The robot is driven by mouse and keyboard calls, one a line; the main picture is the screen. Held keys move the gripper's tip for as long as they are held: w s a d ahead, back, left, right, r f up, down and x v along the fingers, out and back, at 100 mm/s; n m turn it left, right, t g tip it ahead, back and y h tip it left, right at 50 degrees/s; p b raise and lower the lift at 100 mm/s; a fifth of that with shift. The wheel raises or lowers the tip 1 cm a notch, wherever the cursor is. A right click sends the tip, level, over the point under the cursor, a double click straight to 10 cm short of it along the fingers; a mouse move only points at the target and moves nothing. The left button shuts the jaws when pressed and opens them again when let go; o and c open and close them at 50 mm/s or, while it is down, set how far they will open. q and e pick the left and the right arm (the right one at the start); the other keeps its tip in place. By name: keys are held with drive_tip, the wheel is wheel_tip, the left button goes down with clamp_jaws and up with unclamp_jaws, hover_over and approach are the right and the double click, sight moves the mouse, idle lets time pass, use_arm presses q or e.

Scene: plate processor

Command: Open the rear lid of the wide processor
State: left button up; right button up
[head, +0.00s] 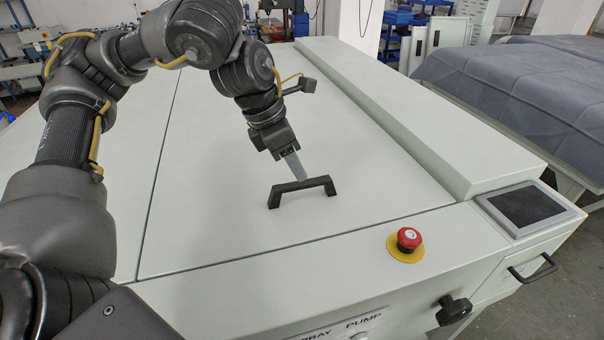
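The wide processor's pale top lid (240,225) lies flat and closed in the head view. A black bar handle (302,188) stands on it near its front edge. My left gripper (297,170) points down just above and behind the handle's bar, near its middle. Its fingers overlap in this view, so I cannot tell whether they are open or shut, or whether they touch the handle. My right gripper is not in view.
A red emergency button (408,239) on a yellow base sits on the front ledge, right of the handle. A dark display panel (525,205), a black knob (453,309) and a drawer handle (532,268) are at the right. A raised long cover (420,115) borders the lid.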

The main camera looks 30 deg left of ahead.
sight(302, 183)
use_arm(q)
drive_tip(key=shift+s+d+f, duration=0.2)
drive_tip(key=shift+f, duration=0.4)
drive_tip(key=shift+s+d+f, duration=0.15)
drive_tip(key=shift+s+f, duration=0.05)
drive_tip(key=shift+s, duration=0.05)
drive_tip(key=shift+w+x, duration=0.2)
drive_tip(key=shift+x, duration=0.7)
drive_tip(key=shift+s+r, duration=0.15)
drive_tip(key=shift+s, duration=0.05)
clamp_jaws()
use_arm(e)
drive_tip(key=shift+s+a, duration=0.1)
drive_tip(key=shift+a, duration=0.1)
